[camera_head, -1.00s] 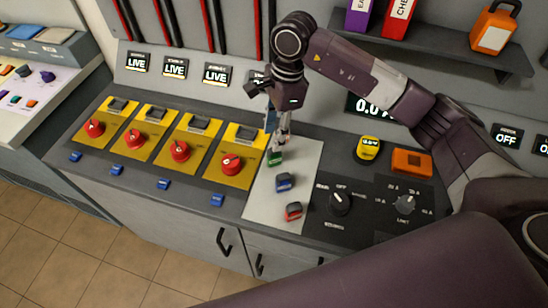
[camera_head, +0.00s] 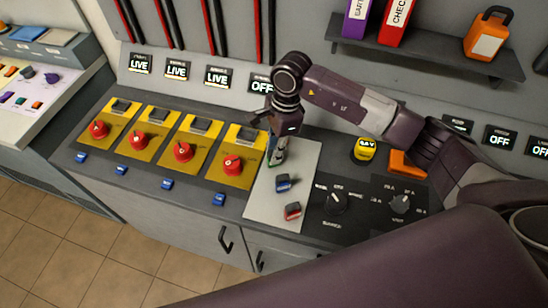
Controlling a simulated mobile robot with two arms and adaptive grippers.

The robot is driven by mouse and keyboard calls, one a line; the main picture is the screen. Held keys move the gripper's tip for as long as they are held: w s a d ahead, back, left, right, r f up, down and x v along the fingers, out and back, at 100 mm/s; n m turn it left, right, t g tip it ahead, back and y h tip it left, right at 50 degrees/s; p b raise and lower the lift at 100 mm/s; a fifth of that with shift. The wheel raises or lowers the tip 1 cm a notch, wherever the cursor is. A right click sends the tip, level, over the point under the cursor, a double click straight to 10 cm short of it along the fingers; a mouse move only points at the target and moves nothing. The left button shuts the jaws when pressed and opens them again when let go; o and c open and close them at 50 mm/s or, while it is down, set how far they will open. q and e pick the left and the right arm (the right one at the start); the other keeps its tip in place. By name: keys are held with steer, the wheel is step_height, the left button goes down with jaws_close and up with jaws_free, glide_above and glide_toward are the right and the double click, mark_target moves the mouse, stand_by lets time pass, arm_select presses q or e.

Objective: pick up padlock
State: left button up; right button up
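Three small padlock-like blocks are on the light grey mat (camera_head: 262,207): a green padlock (camera_head: 272,162) at the back, a blue padlock (camera_head: 283,184) in the middle and a red padlock (camera_head: 292,211) at the front. My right gripper (camera_head: 276,156) points down at the green padlock, and its fingertips overlap it. The gripper hides most of that padlock. The fingers are too small and dark to show whether they are closed on it. My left gripper is not in view.
Yellow panels with red rotary knobs (camera_head: 183,152) stand left of the mat, with small blue pieces (camera_head: 167,184) along the front. A black dial panel (camera_head: 335,203), yellow meter (camera_head: 364,150) and orange box (camera_head: 408,165) lie to the right. A shelf (camera_head: 430,47) overhangs the back.

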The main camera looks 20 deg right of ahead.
jaws_close()
